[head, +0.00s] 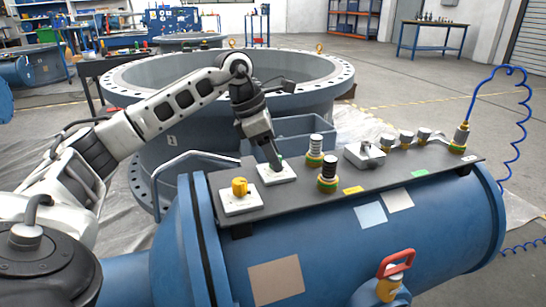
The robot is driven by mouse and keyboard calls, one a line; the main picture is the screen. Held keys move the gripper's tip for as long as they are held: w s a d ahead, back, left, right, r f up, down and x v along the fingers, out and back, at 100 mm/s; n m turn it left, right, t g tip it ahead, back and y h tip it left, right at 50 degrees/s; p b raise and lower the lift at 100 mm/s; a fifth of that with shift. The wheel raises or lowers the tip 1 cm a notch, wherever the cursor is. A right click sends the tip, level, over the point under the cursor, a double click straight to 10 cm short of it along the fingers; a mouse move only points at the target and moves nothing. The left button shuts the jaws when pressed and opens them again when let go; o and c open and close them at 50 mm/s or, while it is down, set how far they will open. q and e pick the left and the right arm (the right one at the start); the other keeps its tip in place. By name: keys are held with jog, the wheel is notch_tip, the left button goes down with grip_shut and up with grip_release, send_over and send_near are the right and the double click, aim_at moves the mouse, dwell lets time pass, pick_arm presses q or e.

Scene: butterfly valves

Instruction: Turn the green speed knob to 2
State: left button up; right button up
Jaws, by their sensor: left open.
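The green knob (280,160) is on a white square plate (276,174) on the dark panel. Only a small green part shows, because my left gripper covers most of it; its setting cannot be read. My left gripper (273,162) comes down over the knob from above, its fingers pointing down at the plate. It is open, with its fingers at the knob; whether they touch it cannot be told. My right gripper is not in view.
The dark panel (330,198) lies on a blue cylinder (340,250). A yellow knob (239,187) sits left of the green one. A large grey ring (200,90) stands behind.

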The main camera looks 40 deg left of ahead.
pick_arm(q)
jog(key=c, duration=1)
